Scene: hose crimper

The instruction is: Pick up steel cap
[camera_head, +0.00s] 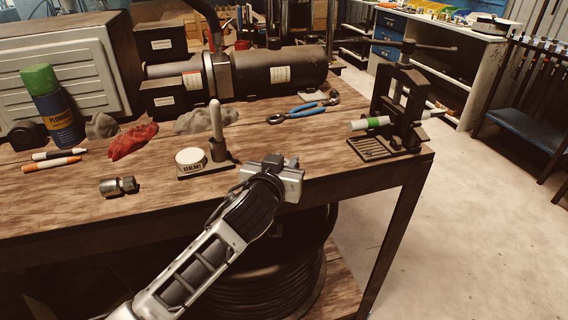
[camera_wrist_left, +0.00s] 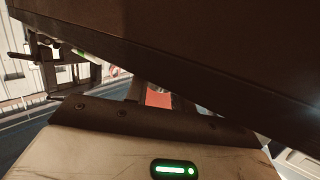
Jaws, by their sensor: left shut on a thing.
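A short steel piece with a nut-like end (camera_head: 118,187) lies on its side on the workbench, at the front left in the head view. I cannot tell whether it is the steel cap, and no other clear cap shows. My left gripper (camera_head: 273,166) is over the bench's front edge, well to the right of the steel piece. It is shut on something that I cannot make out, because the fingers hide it. In the left wrist view a small reddish patch (camera_wrist_left: 157,99) shows past the gripper's dark edge. My right gripper is not in view.
A sealant stand (camera_head: 200,170) is just left of my gripper. Blue pliers (camera_head: 295,112) and a crimping press holding a pale tube with a green band (camera_head: 375,123) are to the right. The front right bench is clear.

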